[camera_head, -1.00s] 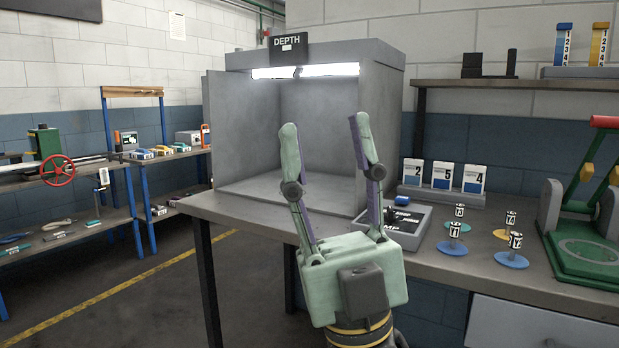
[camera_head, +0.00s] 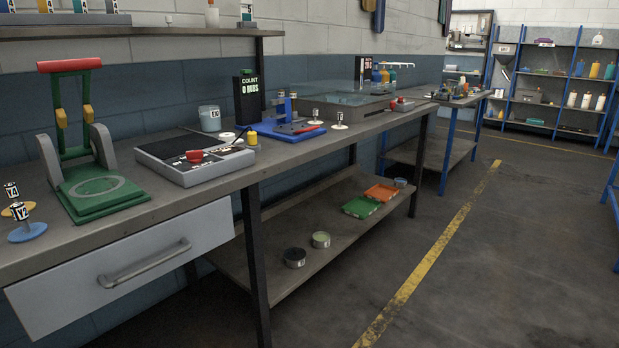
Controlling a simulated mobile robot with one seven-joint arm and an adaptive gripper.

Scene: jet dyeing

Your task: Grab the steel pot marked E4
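Two short round steel pots stand on the lower shelf under the bench. One pot (camera_head: 294,263) has a dark top, and the other pot (camera_head: 320,243) beside it has a pale green top. A third small round container (camera_head: 400,183), bluish on top, stands farther along that shelf. No E4 mark can be read on any of them. A pale grey-blue pot (camera_head: 209,121) on the bench top has a label that looks like E10. My gripper is not in view.
The lower shelf (camera_head: 270,280) also holds a green tray (camera_head: 361,208) and an orange tray (camera_head: 381,193). A black bench leg (camera_head: 256,265) and a drawer (camera_head: 130,262) are at the near left. The floor (camera_head: 480,280) to the right is clear.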

